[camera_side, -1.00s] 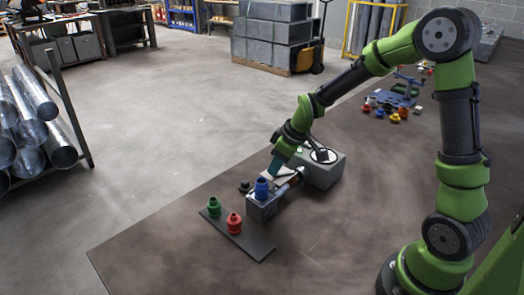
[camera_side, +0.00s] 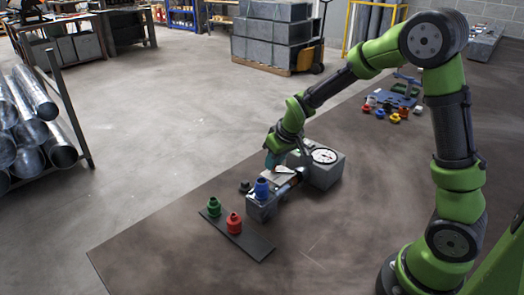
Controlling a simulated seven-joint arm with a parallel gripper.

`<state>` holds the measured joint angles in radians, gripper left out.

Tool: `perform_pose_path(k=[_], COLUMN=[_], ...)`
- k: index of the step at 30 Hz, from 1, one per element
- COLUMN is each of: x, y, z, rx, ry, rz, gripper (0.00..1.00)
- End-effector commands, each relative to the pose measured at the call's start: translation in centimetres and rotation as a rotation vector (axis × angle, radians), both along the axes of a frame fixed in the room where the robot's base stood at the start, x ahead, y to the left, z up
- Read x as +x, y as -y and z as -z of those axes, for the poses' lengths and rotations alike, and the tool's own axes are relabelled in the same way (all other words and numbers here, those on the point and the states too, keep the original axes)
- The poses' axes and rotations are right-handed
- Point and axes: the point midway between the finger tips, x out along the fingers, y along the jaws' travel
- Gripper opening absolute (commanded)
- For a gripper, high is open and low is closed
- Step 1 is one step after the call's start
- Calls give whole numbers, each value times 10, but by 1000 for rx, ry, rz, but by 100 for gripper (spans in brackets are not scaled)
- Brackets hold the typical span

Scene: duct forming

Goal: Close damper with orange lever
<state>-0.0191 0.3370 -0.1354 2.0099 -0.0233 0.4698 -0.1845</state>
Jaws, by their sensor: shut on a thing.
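A grey duct unit (camera_side: 324,173) with a round white dial stands on the dark table. A smaller grey block (camera_side: 262,208) with a blue fitting (camera_side: 262,188) on top joins it at the front left. A short orange-brown part (camera_side: 285,189), perhaps the lever, shows between the two. My gripper (camera_side: 271,166) points down at the left side of the duct unit, beside the pale flat top piece. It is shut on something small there. The fingertips and the held thing are too small and partly hidden to make out.
A dark strip (camera_side: 252,243) holds a green fitting (camera_side: 214,206) and a red fitting (camera_side: 234,222) in front. A small black part (camera_side: 245,187) sits left of the block. Several coloured fittings and a blue stand (camera_side: 398,95) are at the back right.

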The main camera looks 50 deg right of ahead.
Motion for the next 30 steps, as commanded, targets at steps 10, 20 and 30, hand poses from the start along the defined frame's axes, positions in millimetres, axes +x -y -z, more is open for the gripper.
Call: perform_pose_path(k=[10, 20, 30], x=[10, 14, 14], y=[12, 23, 29], z=[0, 0, 0], rx=[-4, -2, 0], ry=[2, 1, 1], rz=[321, 559, 673], gripper=[0, 0, 0])
